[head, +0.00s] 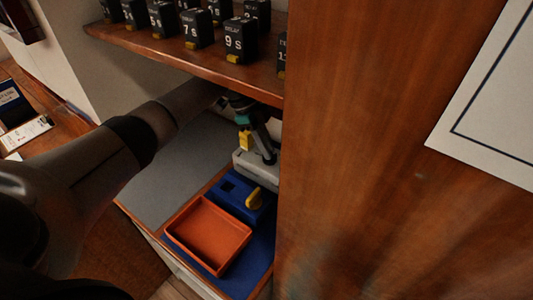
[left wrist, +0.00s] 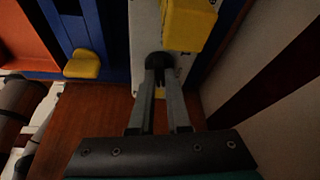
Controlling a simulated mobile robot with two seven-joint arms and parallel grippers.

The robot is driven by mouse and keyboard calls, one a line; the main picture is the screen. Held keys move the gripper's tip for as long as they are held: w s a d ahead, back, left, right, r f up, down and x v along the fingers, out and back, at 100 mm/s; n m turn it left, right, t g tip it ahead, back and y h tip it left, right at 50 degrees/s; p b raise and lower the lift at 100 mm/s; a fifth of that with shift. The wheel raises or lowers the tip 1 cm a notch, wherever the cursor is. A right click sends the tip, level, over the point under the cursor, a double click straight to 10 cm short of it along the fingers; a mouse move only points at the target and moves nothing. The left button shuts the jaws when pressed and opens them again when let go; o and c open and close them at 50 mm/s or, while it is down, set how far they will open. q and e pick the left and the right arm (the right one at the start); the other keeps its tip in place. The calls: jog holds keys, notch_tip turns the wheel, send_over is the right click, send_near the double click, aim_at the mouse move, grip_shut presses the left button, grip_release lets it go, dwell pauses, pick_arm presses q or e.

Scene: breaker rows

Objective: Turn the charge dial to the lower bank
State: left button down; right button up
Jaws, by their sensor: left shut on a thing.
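A pale grey unit (head: 258,172) stands at the back of the bench under the shelf. In the left wrist view its face (left wrist: 145,25) carries a black round knob (left wrist: 160,61), which looks like the charge dial. My left gripper (head: 268,157) reaches down to the unit. In the left wrist view its two fingers (left wrist: 160,72) are shut on the knob. The fingers hide part of the knob, and I cannot read its setting. A yellow block (head: 245,140) stands up from the unit beside the fingers; it also shows in the left wrist view (left wrist: 188,24). My right gripper is not in view.
A blue box (head: 233,188) with a yellow lever (head: 254,200) and an orange tray (head: 208,235) lie in front of the unit. A wooden shelf (head: 180,52) with black numbered blocks (head: 240,40) hangs above. A wooden panel (head: 380,150) closes the right side.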

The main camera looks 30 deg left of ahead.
pick_arm(q)
jog(key=shift+w+m+g+b, duration=0.1)
jog(key=shift+m+g+b, duration=0.4)
jog(key=shift+m+b, duration=0.65)
jog(key=shift+m, duration=0.25)
jog(key=c, duration=0.9)
grip_release()
